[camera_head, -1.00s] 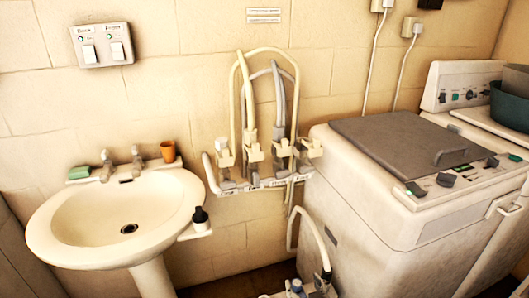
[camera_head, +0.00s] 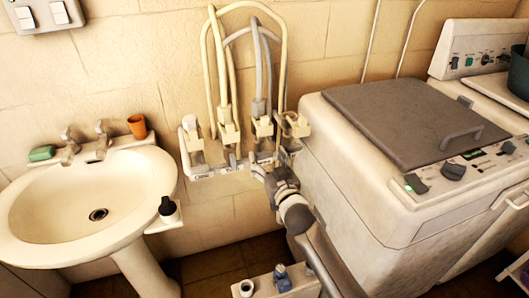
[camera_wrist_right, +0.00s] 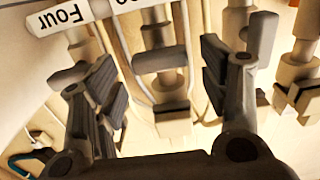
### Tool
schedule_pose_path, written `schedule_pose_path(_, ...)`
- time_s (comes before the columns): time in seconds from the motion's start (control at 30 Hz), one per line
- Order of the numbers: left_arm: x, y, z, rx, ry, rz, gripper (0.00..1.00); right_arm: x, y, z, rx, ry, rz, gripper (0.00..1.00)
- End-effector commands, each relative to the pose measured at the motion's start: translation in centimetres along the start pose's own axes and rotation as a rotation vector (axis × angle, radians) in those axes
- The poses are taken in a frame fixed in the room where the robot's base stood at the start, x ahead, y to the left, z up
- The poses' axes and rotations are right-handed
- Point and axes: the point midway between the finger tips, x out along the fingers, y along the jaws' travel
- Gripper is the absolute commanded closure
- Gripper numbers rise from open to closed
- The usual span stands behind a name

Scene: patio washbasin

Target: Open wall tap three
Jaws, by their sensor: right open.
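A row of several wall taps with pale blocks and hoses stands on a labelled rail (camera_head: 205,173) against the tiled wall. My right gripper (camera_head: 264,166) is at the rail, below the third tap from the left (camera_head: 263,127). In the right wrist view my open right gripper (camera_wrist_right: 157,75) has one finger on each side of a tap with a grey lever (camera_wrist_right: 160,60). A label reading "Four" (camera_wrist_right: 62,17) is left of it, and the neighbouring label is partly cut off. I cannot tell whether the fingers touch the lever. My left gripper is not in view.
A washbasin (camera_head: 30,225) with an orange cup (camera_head: 137,126) and a dark bottle (camera_head: 168,208) is on the left. A washing machine (camera_head: 350,150) stands close on the right. A pale box with small bottles (camera_head: 265,288) is below the rail.

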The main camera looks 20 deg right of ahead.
Motion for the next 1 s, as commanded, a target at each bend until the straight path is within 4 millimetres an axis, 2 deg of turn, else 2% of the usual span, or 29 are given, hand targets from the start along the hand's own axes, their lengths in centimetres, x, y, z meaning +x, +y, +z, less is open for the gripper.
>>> schedule_pose_path(0.1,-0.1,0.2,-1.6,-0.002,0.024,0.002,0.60,1.5,-0.1,-0.1,0.000,0.001,-0.001,0.32)
schedule_pose_path(0.27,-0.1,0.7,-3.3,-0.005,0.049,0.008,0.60,2.6,-0.1,-0.1,0.000,0.001,-0.001,0.32)
schedule_pose_path(0.6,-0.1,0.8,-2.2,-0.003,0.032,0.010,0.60,2.9,-0.1,0.0,0.000,0.000,-0.001,0.32)
schedule_pose_path(0.97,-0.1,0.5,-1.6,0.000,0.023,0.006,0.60,2.9,-0.1,0.0,0.000,0.000,-0.001,0.77)
schedule_pose_path(1.0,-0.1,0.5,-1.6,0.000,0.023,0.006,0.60,2.9,-0.1,0.0,0.000,0.000,-0.001,0.78)
